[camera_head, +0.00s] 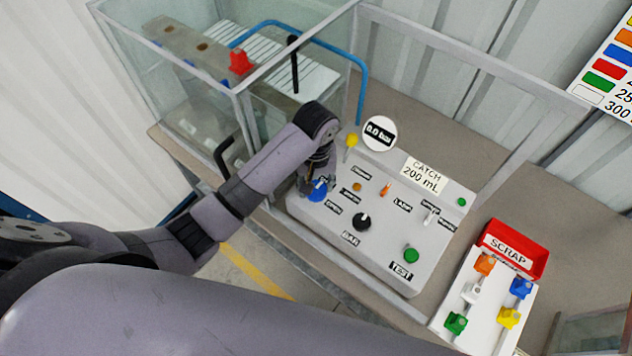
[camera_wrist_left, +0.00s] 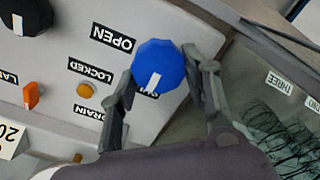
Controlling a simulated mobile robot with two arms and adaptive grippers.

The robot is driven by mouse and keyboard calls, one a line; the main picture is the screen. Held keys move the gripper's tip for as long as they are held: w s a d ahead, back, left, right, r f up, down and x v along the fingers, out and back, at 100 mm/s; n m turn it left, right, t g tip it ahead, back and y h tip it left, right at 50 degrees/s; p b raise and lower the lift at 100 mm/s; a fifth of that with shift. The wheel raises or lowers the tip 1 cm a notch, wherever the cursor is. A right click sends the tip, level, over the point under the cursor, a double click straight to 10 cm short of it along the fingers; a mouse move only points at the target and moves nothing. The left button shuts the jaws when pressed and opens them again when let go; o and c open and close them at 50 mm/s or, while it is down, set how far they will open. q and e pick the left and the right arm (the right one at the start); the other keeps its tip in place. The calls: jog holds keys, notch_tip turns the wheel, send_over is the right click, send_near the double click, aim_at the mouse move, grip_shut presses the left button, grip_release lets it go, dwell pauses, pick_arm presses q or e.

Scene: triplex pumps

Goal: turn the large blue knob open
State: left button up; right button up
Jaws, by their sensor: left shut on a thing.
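The large blue knob (camera_head: 318,189) sits at the left end of the grey control panel (camera_head: 340,235) in the head view. In the left wrist view the blue knob (camera_wrist_left: 158,66) shows a white pointer mark running down and slightly left. My left gripper (camera_head: 316,183) reaches down onto the knob, and its two fingers (camera_wrist_left: 160,80) stand on either side of it, shut on it. The label OPEN (camera_wrist_left: 113,39) is beside the knob in the wrist view; another label by the knob is partly hidden. My right gripper is not in view.
A glass enclosure (camera_head: 180,90) stands at the back left. A red SCRAP tray (camera_head: 541,262) and several coloured valves are at the right.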

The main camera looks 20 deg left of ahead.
pick_arm(q)
jog(key=shift+c, duration=0.5)
jog(key=shift+m, duration=0.3)
jog(key=m, duration=0.3)
jog(key=shift+d, duration=0.1)
jog(key=m, duration=0.5)
jog(key=shift+d+r, duration=0.1)
jog(key=m, duration=0.4)
jog(key=shift+d+m, duration=0.1)
jog(key=shift+m, duration=0.3)
jog(key=shift+s+m, duration=0.15)
jog(key=shift+m, duration=2.15)
jog(key=o, duration=1.2)
jog(key=shift+c, duration=0.2)
